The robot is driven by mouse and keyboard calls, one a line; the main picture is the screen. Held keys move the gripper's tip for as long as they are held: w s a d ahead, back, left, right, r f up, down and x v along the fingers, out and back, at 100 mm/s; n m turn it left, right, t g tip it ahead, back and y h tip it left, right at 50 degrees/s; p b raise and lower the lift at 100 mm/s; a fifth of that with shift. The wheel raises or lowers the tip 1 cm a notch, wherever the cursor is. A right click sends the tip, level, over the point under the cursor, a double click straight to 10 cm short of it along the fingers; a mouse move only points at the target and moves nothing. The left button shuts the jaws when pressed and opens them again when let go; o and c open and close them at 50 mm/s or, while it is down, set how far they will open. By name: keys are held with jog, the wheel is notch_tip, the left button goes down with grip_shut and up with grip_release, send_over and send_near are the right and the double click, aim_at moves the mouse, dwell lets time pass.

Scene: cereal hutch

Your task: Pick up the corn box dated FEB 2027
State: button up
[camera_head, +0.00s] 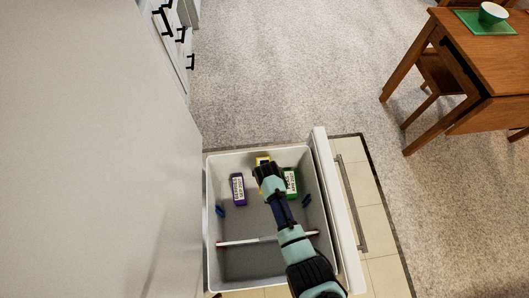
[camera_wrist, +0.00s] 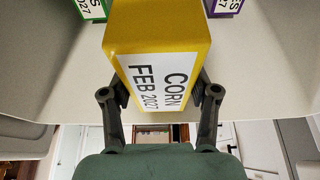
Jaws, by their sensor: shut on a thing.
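A yellow box (camera_wrist: 160,28) with a white label reading "CORN FEB 2027" fills the middle of the wrist view. My gripper (camera_wrist: 160,98) is shut on this corn box, with one finger against each side. In the head view the corn box (camera_head: 262,160) shows only as a small yellow patch beyond my gripper (camera_head: 264,170), inside the grey drawer (camera_head: 222,270). My arm hides most of it there. I cannot tell whether the box is clear of the drawer floor.
A purple box (camera_head: 238,189) stands left of my gripper and a green box (camera_head: 290,182) stands close at its right. A rod-like divider (camera_head: 245,241) crosses the drawer. A tall pale panel (camera_head: 130,160) borders the drawer's left side. A wooden table (camera_head: 490,60) stands farther right.

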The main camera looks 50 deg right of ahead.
jog(key=shift+r, duration=0.75)
jog(key=shift+r, duration=0.1)
notch_tip(320, 180, up, 14)
jog(key=p, duration=1.4)
jog(key=shift+r+p, duration=0.65)
jog(key=shift+p, duration=0.15)
